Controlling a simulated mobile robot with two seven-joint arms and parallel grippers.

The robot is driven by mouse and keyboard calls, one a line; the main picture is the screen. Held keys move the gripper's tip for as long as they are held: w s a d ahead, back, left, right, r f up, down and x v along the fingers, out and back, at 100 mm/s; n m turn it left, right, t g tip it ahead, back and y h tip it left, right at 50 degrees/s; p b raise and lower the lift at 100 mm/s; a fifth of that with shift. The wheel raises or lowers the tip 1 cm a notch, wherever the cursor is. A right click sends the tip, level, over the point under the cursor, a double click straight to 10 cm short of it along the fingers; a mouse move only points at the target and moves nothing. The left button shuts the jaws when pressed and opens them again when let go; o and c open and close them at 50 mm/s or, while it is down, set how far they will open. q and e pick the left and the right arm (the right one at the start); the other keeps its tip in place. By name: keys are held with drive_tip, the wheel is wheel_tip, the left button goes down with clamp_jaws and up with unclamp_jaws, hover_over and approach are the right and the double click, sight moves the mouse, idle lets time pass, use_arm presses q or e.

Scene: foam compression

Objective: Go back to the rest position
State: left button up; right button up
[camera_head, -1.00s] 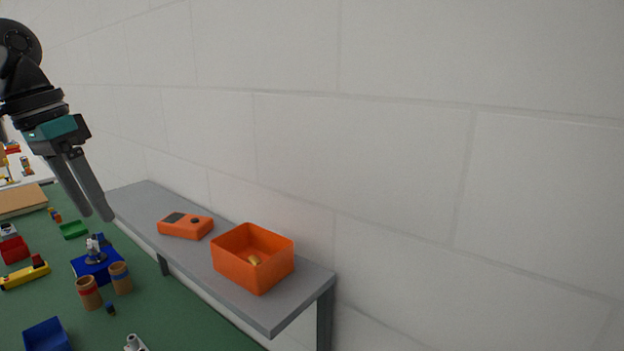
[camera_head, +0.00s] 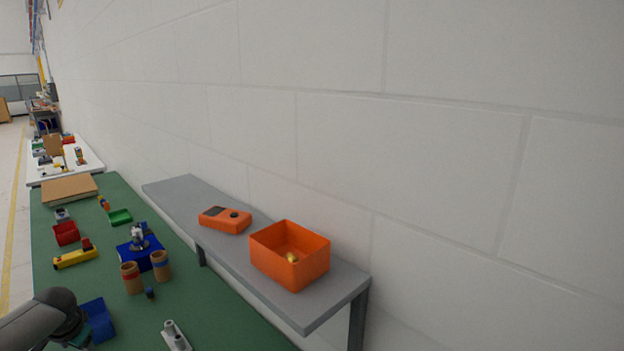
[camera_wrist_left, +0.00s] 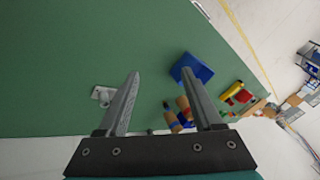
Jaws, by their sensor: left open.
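My left gripper (camera_wrist_left: 160,75) is open and empty in the left wrist view, its two grey fingers spread over the green table top. In the head view only part of my left arm shows at the lower left; its fingers are not visible there. My right gripper is in neither view. An orange bin (camera_head: 310,262) with a small yellowish piece (camera_head: 292,257) inside stands on the grey shelf (camera_head: 215,240). An orange device (camera_head: 225,220) lies farther back on the shelf.
The green table (camera_head: 225,325) holds two brown cylinders (camera_head: 131,278), a blue box (camera_head: 98,318), a yellow tool (camera_head: 75,258), a red box (camera_head: 66,233) and a grey-white part (camera_head: 175,338). A pale wall (camera_head: 450,150) runs behind the shelf.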

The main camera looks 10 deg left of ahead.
use_arm(q)
drive_tip(key=s+a+f+m+y, duration=0.1)
drive_tip(key=s+a+f, duration=0.35)
drive_tip(key=s, duration=0.25)
drive_tip(key=s+a+f+m+y, duration=0.1)
drive_tip(key=s+a+f+y, duration=0.1)
drive_tip(key=s+a+f, duration=0.4)
drive_tip(key=s+a+m+g+y, duration=0.1)
drive_tip(key=s+a+m, duration=0.15)
drive_tip(key=s, duration=0.85)
drive_tip(key=s+a+m, duration=0.2)
drive_tip(key=s+a, duration=0.2)
drive_tip(key=s, duration=0.6)
drive_tip(key=s+d+f+n+g+h, duration=0.1)
drive_tip(key=s+d+f+h, duration=0.15)
drive_tip(key=d+f, duration=0.9)
drive_tip(key=s+d+f+n+h, duration=0.1)
drive_tip(key=s+d+f+h, duration=0.15)
drive_tip(key=d+f, duration=0.9)
drive_tip(key=s+d+f+n+h+b, duration=0.1)
drive_tip(key=d+f+h, duration=0.1)
drive_tip(key=d, duration=1.5)
drive_tip(key=s+d+f+n+h, duration=0.1)
drive_tip(key=s+d+f+h, duration=0.1)
drive_tip(key=d, duration=1.4)
wheel_tip(320, 180, down, 22)
drive_tip(key=b, duration=2.3)
drive_tip(key=shift+w+a+f, duration=0.2)
drive_tip(key=shift+w+a, duration=0.05)
drive_tip(key=shift+a, duration=0.05)
